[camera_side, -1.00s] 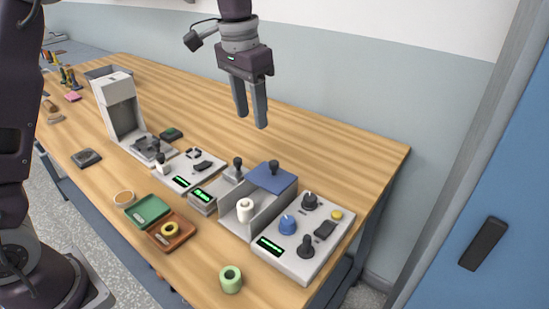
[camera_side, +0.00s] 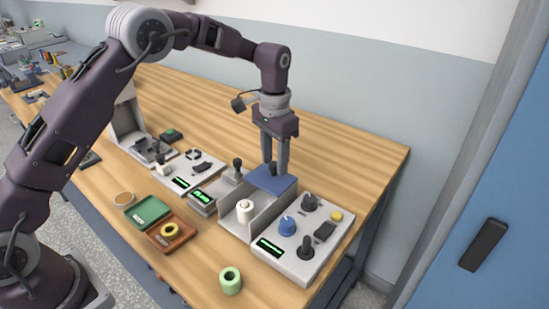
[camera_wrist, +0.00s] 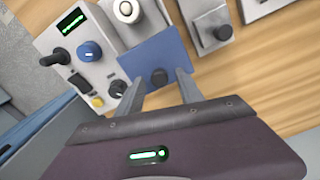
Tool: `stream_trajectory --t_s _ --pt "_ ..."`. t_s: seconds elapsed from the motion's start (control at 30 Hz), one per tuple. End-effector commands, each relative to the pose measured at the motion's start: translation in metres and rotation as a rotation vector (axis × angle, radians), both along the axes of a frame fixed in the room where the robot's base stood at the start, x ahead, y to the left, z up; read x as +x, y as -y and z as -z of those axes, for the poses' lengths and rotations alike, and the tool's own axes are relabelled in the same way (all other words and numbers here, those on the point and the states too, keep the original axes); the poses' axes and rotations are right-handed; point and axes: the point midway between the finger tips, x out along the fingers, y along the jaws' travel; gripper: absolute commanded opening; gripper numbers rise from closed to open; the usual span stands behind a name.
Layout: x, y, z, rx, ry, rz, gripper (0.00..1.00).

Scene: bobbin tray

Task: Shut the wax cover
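The wax cover looks to be the blue plate (camera_side: 262,181) with a dark knob, at the back of a grey open-topped box (camera_side: 229,222). A white bobbin (camera_side: 245,208) stands uncovered in the box's front part. In the wrist view, the blue plate (camera_wrist: 150,56) and its knob (camera_wrist: 159,77) lie just ahead of my gripper. My gripper (camera_side: 275,168) points down over the plate. In the wrist view its fingers (camera_wrist: 160,83) are apart, one on each side of the knob, with gaps visible. The fingers partly hide the knob in the side view.
A control panel (camera_side: 274,261) with a blue dial, dark knobs and a yellow button stands right of the box. A small display unit (camera_side: 203,199) with a lever is at its left. A green roll (camera_side: 230,281) stands in front. The wood behind the box is clear.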

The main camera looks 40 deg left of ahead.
Motion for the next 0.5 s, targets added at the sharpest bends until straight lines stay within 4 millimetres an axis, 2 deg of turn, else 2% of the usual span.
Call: stream_trajectory --t_s 0.03,0.2,0.5 --pt "0.0000 0.0000 -0.0002 0.000 0.000 0.000 0.33" --pt "0.0000 -0.0001 -0.0003 0.000 0.000 0.000 0.00" --pt "0.0002 -0.0004 -0.0006 0.001 0.001 -0.001 0.00"
